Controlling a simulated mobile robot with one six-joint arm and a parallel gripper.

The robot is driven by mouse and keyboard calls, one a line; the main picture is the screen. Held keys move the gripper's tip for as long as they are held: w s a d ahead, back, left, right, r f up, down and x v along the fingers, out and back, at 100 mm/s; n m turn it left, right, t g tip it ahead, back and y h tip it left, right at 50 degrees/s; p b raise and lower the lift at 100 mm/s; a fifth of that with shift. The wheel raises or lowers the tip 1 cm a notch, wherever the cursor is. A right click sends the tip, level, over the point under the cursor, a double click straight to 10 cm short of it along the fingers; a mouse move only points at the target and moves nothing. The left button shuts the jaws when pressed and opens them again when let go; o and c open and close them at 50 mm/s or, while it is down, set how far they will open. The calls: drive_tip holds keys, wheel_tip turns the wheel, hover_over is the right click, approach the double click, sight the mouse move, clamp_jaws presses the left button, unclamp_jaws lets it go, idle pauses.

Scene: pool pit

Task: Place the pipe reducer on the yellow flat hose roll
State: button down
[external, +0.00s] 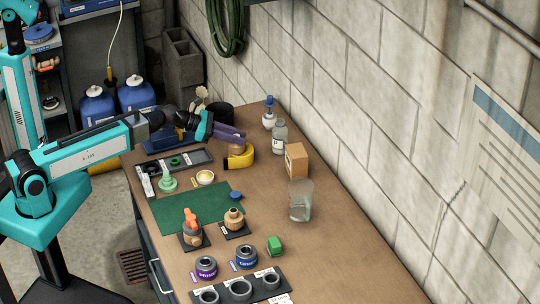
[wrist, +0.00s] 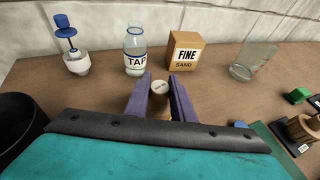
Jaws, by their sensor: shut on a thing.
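My gripper (external: 240,141) has purple fingers and is shut on the tan pipe reducer (external: 237,149). In the wrist view the reducer's round top (wrist: 159,87) shows between the two fingertips (wrist: 160,90). The yellow flat hose roll (external: 241,161) lies on the bench directly under the reducer in the external view. The reducer looks upright, at or just above the roll's top; I cannot tell whether they touch. The roll is hidden in the wrist view.
A TAP bottle (wrist: 135,52), a sand box (wrist: 185,50) and a blue-topped dispenser (wrist: 72,47) stand behind. A clear beaker (external: 301,200) stands right. A black pot (external: 220,114) is close behind my gripper. A green mat (external: 190,208) lies in front.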

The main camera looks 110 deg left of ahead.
drive_tip(key=shift+f, duration=0.1)
drive_tip(key=c, duration=1.5)
unclamp_jaws()
drive_tip(key=b+v, duration=0.3)
drive_tip(key=v, duration=0.3)
drive_tip(key=shift+s, duration=0.15)
drive_tip(key=b, duration=0.3)
drive_tip(key=shift+s+r, duration=0.3)
drive_tip(key=shift+r, duration=0.05)
drive_tip(key=b+v, duration=0.2)
drive_tip(key=b, duration=0.4)
drive_tip(key=shift+d+f+b, duration=0.15)
drive_tip(key=shift+b, duration=0.25)
